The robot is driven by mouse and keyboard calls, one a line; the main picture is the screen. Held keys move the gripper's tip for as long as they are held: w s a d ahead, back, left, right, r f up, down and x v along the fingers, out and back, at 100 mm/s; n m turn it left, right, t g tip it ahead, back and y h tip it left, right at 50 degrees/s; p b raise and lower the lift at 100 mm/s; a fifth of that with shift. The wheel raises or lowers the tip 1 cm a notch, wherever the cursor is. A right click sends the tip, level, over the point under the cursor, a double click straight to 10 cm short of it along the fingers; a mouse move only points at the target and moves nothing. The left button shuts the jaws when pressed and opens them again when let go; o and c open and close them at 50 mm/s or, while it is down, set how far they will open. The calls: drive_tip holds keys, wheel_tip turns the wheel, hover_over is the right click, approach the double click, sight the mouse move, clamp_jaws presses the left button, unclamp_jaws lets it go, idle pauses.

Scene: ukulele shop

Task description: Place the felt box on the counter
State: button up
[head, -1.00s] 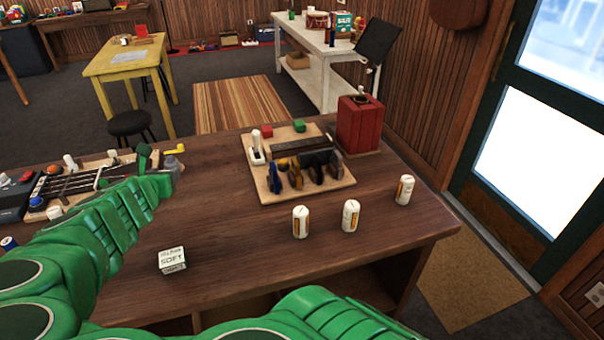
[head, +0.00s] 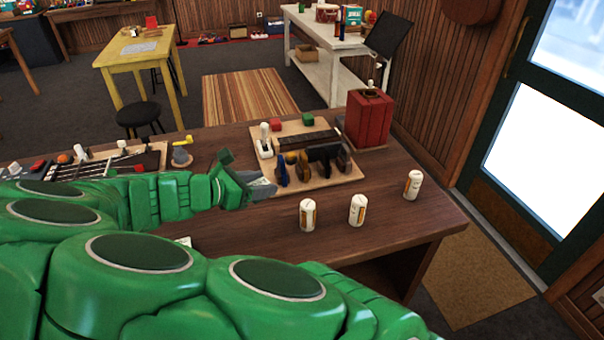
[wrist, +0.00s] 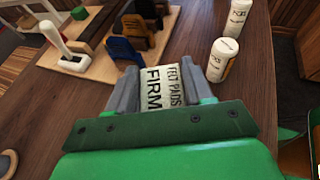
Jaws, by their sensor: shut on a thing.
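My gripper (wrist: 162,88) is shut on a small white felt box (wrist: 165,92) in the wrist view. The box sits between the two grey fingers, and its dark print reads "FELT PADS" and "FIRM". In the head view my gripper (head: 264,187) is over the brown wooden counter (head: 270,235), just left of the tool board. The box is hard to make out there. I cannot tell whether its underside touches the counter. A sliver of another white box (head: 184,241) shows behind my arm.
A tool board (head: 345,181) with blocks and clamps lies beyond my gripper, beside a red box (head: 369,118). Several white bottles, one here (head: 307,215), stand to the right. An instrument (head: 110,163) lies at left. Bare counter lies between my gripper and the bottles.

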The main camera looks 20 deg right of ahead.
sight(263, 217)
drive_tip(key=shift+f, duration=3.9)
drive_tip(key=shift+f, duration=0.15)
drive_tip(key=o, duration=1)
drive_tip(key=shift+s+a+r, duration=0.1)
drive_tip(key=shift+r, duration=0.1)
drive_tip(key=v, duration=1.1)
drive_tip(key=shift+s+a+r, duration=0.1)
drive_tip(key=shift+s+a, duration=0.05)
drive_tip(key=shift+a, duration=0.15)
